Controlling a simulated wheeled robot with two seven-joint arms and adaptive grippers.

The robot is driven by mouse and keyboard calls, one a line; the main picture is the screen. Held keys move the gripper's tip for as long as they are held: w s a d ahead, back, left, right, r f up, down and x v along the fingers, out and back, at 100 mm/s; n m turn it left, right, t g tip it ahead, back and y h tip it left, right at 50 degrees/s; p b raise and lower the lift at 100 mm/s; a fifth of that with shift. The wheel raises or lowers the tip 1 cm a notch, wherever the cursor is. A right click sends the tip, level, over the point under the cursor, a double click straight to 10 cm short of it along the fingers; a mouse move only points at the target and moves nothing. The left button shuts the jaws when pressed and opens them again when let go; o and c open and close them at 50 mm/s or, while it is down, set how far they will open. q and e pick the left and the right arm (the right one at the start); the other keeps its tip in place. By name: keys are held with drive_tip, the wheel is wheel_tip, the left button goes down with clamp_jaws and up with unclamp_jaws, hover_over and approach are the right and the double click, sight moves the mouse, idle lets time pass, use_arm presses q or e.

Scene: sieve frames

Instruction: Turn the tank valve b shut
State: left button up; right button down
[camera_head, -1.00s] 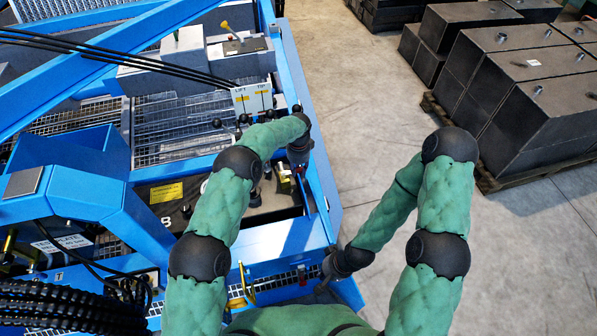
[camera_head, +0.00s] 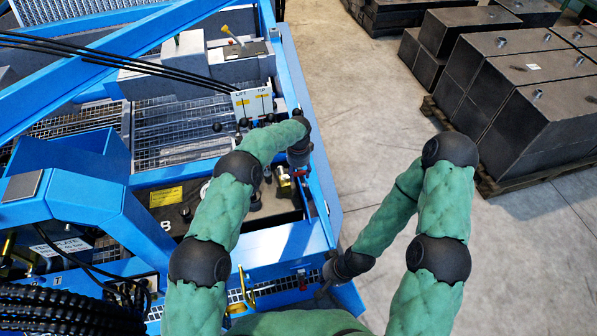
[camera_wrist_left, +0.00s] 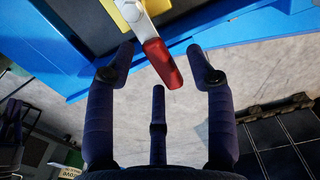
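The tank valve has a brass body (camera_head: 285,182) beside my left gripper, at the right edge of the blue frame. A white "B" is painted on the dark tank (camera_head: 165,226) to its left. In the left wrist view the valve's pale metal lever with a red grip (camera_wrist_left: 160,60) slants down from a yellow fitting. My left gripper (camera_wrist_left: 166,74) is open, with the red grip between its spread fingers; I see no clear contact. In the head view my left gripper (camera_head: 302,165) is partly hidden by its wrist. My right gripper (camera_head: 325,288) is low by the frame's front corner, its fingers too small to judge.
Lift and tip levers stand below a white label plate (camera_head: 252,101) left of my left wrist. A blue rail (camera_head: 322,190) runs close along the right. Black blocks on a pallet (camera_head: 540,100) stand far right. The concrete floor between is clear.

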sight(298, 174)
use_arm(q)
wheel_tip(298, 174, up, 12)
idle(0.6)
idle(0.5)
